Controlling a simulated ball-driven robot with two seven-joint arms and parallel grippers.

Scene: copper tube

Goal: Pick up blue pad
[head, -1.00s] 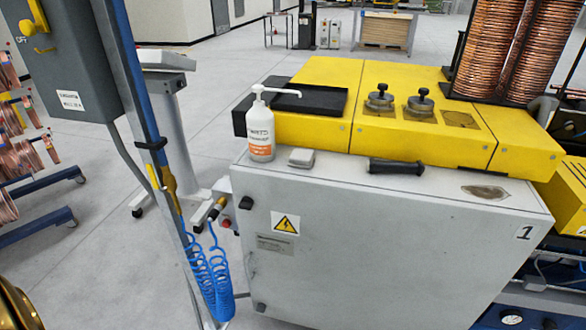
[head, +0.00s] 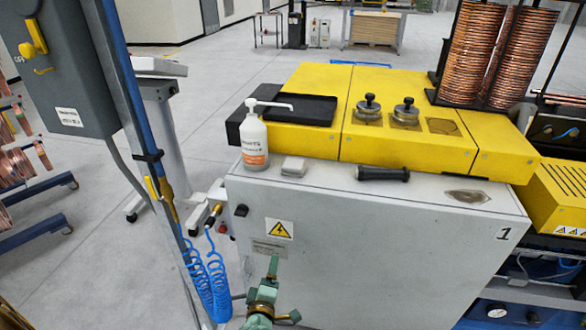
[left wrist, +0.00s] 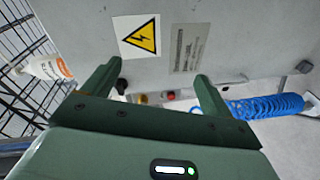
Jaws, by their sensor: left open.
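I cannot make out a clearly blue pad in either view. A flat black pad (head: 305,109) lies on the yellow machine top in the head view, and a small grey block (head: 293,166) sits on the grey cabinet's top beside the white pump bottle (head: 254,140). My left gripper (head: 272,267) is low in front of the cabinet's front face, well below its top. In the left wrist view my left gripper (left wrist: 158,72) is open, with nothing between its green fingers. My right gripper is not in view.
The grey cabinet (head: 375,240) stands ahead, with a black handle (head: 382,174) on top. A blue coiled hose (head: 212,285) and a slanted post (head: 140,130) are on the left. Copper coils (head: 480,60) stand at the back right.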

